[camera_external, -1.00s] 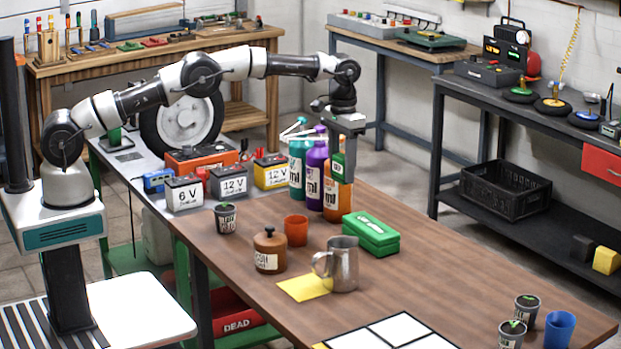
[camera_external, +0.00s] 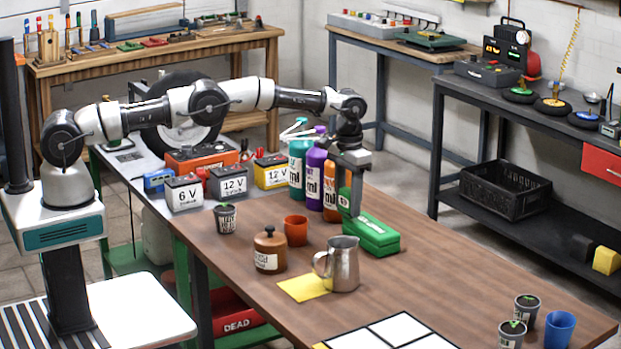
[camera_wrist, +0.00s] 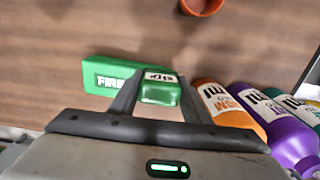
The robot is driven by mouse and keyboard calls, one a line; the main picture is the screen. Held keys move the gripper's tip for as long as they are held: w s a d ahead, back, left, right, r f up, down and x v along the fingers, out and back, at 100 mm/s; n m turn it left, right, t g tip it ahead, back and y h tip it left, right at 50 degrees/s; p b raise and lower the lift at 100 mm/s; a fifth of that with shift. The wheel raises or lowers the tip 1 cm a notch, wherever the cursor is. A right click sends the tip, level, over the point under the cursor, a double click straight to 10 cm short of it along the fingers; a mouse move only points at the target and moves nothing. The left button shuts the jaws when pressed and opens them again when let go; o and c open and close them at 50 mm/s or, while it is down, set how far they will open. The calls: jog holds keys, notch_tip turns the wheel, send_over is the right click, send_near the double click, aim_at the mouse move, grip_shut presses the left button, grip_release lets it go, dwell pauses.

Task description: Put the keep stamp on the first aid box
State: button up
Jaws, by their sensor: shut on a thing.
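The green keep stamp (camera_external: 344,200) is held between the fingers of my gripper (camera_external: 351,212). It also shows in the wrist view (camera_wrist: 160,92), with a pale upside-down label on it. The green first aid box (camera_external: 371,236) lies on the wooden table, and its white lettering shows partly in the wrist view (camera_wrist: 112,80). My gripper points down at the box's far left end in the external view. The fingers overlap the box's edge there. I cannot tell whether the stamp touches the box. The stamp's underside is hidden.
A metal pitcher (camera_external: 343,265), an orange cup (camera_external: 296,231) and a brown jar (camera_external: 269,252) stand near the box's left. The table right of the box is clear.

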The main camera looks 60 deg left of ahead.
jog(key=shift+f, duration=0.45)
jog(key=shift+f, duration=0.2)
jog(key=o, duration=1)
jog(key=shift+o, duration=0.2)
